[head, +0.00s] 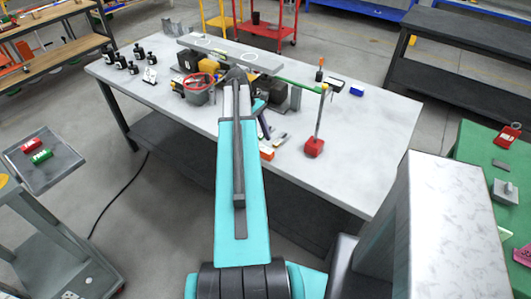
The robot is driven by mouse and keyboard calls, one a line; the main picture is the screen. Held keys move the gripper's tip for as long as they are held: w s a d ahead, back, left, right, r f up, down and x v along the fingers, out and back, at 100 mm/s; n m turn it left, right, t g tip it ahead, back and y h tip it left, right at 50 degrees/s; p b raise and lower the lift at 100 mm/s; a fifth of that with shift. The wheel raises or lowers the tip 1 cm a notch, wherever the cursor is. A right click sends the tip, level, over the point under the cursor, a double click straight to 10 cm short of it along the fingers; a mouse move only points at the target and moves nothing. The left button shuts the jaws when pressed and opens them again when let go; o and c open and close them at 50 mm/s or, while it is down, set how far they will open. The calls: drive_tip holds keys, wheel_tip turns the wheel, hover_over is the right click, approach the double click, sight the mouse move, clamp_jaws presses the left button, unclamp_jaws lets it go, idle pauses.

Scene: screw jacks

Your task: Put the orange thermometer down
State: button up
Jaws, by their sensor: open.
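My arm reaches over the grey table (365,120), and its forearm covers the middle of the view. Only a small dark part of my gripper (265,128) shows at the right edge of the forearm, low over the table; the rest is hidden. It is open. A small orange piece (267,153) lies at the table's front edge, just below my gripper and partly hidden by the forearm. I cannot tell whether it is the orange thermometer. An upright tool with an orange handle (319,75) stands further back to the right.
A red-based stand (314,147) with a green arm rises right of my gripper. A blue box (357,89) sits back right. The table's right end is clear.

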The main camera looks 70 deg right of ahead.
sight(265, 149)
drive_tip(key=shift+p+x, duration=0.8)
drive_tip(key=shift+x, duration=1.7)
drive_tip(key=shift+s+a, duration=0.1)
clamp_jaws()
drive_tip(key=shift+r, duration=0.1)
